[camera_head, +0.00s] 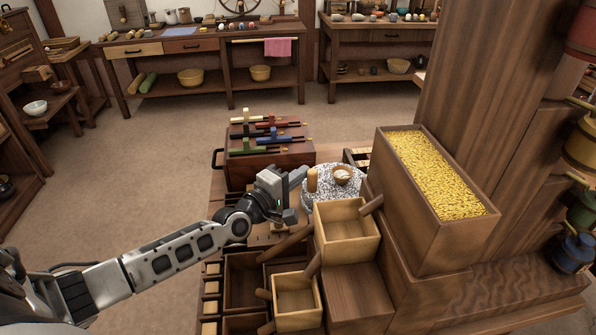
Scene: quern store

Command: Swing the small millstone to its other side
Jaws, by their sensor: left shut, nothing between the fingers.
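The small millstone (326,191) is a round, grey-white speckled stone on the wooden stand right of centre. A light wooden peg handle (312,180) stands upright on its left side, and a small pale bowl-like hopper (343,174) sits on its top. The open wooden box in front hides part of the stone's near side. My left gripper (298,176) is shut and empty, just left of the peg. Whether it touches the peg or stone cannot be told. My right gripper is not in view.
Open wooden boxes (347,241) with thick handles crowd the near side. A tall trough of yellow grain (436,174) stands at the right. A chest (268,172) with coloured tools lies behind my left gripper. The floor at left is clear.

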